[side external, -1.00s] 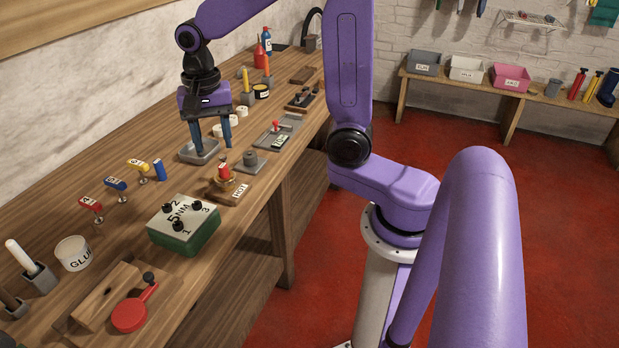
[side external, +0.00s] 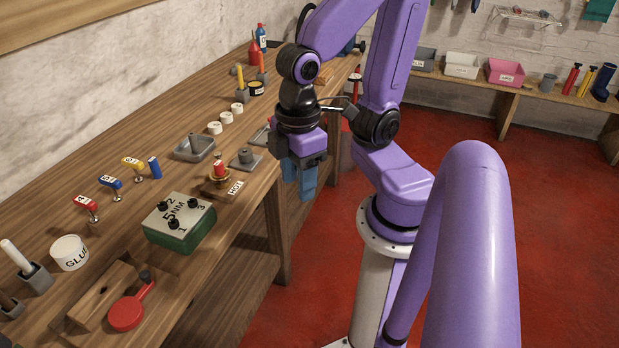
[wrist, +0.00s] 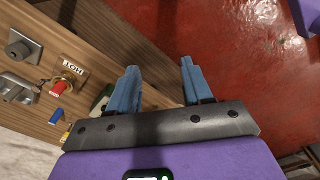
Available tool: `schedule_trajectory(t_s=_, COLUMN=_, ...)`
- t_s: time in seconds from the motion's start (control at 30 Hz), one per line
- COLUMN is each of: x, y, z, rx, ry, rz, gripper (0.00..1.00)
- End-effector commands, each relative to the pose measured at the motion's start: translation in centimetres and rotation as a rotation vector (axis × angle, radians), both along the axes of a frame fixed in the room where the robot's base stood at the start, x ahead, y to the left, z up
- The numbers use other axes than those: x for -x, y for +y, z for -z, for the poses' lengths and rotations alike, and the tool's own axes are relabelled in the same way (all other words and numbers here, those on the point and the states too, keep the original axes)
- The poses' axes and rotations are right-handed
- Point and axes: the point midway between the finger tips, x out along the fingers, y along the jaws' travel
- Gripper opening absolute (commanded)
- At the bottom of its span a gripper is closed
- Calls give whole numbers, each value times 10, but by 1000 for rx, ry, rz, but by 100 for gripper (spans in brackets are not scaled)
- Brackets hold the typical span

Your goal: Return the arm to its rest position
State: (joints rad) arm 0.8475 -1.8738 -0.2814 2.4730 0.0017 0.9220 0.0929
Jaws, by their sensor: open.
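My gripper (side external: 306,184) has blue fingers and hangs pointing down beside the front edge of the wooden workbench (side external: 240,225), in the side external view. In the wrist view my gripper (wrist: 158,85) shows its two blue fingers apart with nothing between them. The red floor (wrist: 240,60) lies beyond the fingertips on the right, and the bench edge runs below them. My arm is folded back close to its column, and its links hide part of the far bench.
Near the gripper on the bench are a grey tray (side external: 194,150), a block with a red knob (side external: 218,172) and a HOT label (side external: 236,189), and a green box (side external: 180,226). Shelf bins (side external: 463,65) stand far back. The floor right of the bench is clear.

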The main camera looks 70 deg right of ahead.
Motion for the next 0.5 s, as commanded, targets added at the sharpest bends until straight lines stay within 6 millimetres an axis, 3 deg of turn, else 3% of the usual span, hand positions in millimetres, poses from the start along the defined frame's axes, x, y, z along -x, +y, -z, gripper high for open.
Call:
schedule_trajectory(t_s=0.2, x=19, y=-4, z=3, rx=-1, ry=-3, rz=-157, gripper=50)
schedule_trajectory(t_s=0.5, x=20, y=-4, z=3, rx=-1, ry=-4, rz=-168, gripper=50)
